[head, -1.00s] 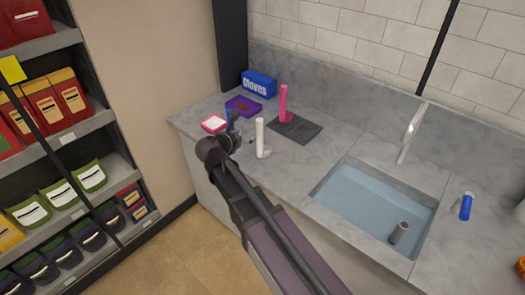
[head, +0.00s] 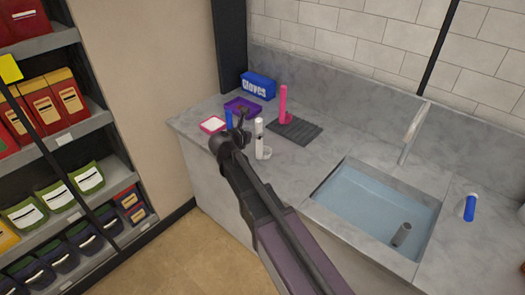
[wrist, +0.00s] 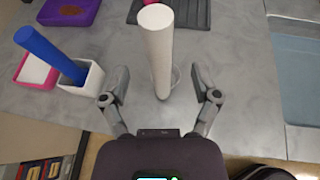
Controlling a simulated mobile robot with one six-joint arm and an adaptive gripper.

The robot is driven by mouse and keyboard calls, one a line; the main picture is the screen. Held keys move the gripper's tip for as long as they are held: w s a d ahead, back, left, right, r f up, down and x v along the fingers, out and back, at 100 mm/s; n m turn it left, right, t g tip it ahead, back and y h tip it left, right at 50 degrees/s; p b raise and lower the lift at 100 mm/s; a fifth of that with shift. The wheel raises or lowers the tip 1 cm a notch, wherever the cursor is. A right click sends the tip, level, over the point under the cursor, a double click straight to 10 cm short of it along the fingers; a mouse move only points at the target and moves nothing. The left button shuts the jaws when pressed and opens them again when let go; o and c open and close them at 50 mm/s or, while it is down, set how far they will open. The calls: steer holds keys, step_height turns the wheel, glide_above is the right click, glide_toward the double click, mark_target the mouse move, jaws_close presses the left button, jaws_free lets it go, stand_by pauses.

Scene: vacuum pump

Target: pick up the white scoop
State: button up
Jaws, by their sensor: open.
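The white scoop (head: 259,137) stands on the grey counter with its long white handle upright and a small round cup at its base. In the wrist view its handle (wrist: 158,45) rises toward the camera, in line with the middle of my gripper. My gripper (wrist: 160,69) is open and empty, with one finger to each side of the scoop's lower part. I cannot tell whether either finger touches it. In the head view my gripper (head: 239,130) is just left of the scoop and hides part of the counter behind.
A blue-handled scoop with a white square cup (wrist: 84,80) stands close left, by a pink-rimmed tray (head: 212,124). Behind are a purple tray (head: 243,104), a glove box (head: 258,86) and a pink scoop (head: 283,103) at a dark mat (head: 308,132). The sink (head: 375,208) is right.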

mark_target(257, 131)
steer(key=shift+b+x, duration=0.8)
steer(key=shift+x, duration=1.5)
jaws_close()
